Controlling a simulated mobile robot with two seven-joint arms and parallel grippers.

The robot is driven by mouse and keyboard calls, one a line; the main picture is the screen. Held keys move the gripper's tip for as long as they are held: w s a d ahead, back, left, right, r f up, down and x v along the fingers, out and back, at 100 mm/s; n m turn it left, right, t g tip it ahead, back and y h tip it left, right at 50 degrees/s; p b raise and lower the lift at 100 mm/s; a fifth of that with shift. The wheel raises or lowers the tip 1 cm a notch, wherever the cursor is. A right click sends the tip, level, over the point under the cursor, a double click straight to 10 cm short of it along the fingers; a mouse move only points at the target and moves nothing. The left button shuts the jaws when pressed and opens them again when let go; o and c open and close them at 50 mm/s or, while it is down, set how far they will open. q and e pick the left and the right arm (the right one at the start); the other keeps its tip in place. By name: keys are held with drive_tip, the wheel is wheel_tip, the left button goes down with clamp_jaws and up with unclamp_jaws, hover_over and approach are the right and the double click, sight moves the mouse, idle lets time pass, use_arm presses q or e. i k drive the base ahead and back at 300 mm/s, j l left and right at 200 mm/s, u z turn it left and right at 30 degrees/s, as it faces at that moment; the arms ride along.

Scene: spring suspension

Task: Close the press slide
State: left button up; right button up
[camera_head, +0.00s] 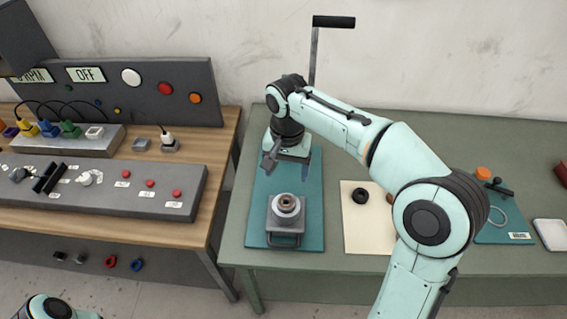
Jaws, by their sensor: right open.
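The press slide (284,212) is a grey block with a front handle (285,241). It lies near the front of a teal base plate (258,200), and a round metal part with a brownish centre (286,203) sits on it. The press lever (313,58) with its black grip (333,21) rises at the back; the rest of the press is mostly hidden by my right arm. My right gripper (272,156) is open above the plate, behind the slide and apart from it. My left arm shows only a little at the bottom left; its gripper is out of view.
A cream sheet (353,236) with a black ring (360,196) lies right of the plate. A teal mat (490,236) with small parts is farther right. A wooden bench (198,203) with control panels stands left, across a gap. The bench front before the slide is clear.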

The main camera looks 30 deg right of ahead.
sight(278, 224)
drive_tip(key=k, duration=1)
